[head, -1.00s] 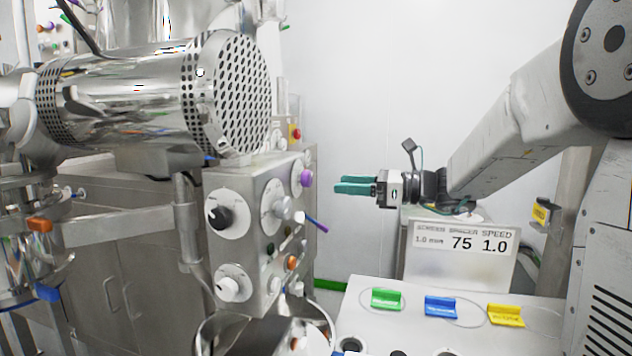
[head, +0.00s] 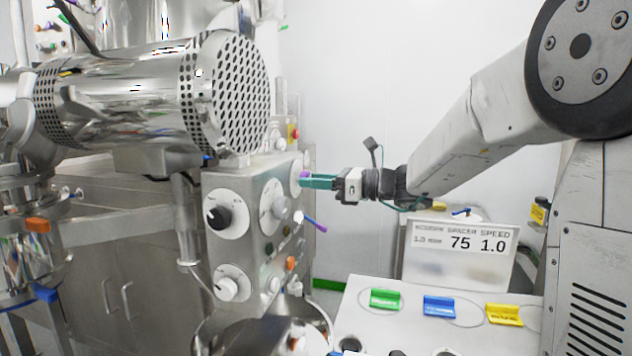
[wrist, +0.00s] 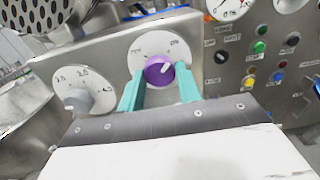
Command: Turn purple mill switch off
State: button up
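The purple mill switch (wrist: 158,71) is a round knob with a pale pointer mark on a white dial (wrist: 150,45). The mark points to the upper right, toward the dial's right-hand label. My gripper (wrist: 160,88) is open, with one teal finger on each side of the knob's lower part. I cannot tell whether the fingers touch it. In the head view, my gripper (head: 304,181) reaches the right face of the steel control box (head: 240,240), and its fingers mostly hide the purple knob.
A grey knob (wrist: 79,101) on another dial sits left of the purple one. A panel with several coloured buttons (wrist: 258,47) stands to the right. A purple lever (head: 315,222) sticks out below my gripper. Green, blue and yellow tags (head: 440,307) lie on the white surface.

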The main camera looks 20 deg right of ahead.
jog(key=c, duration=0.4)
jog(key=shift+n, duration=9)
jog(key=o, duration=1)
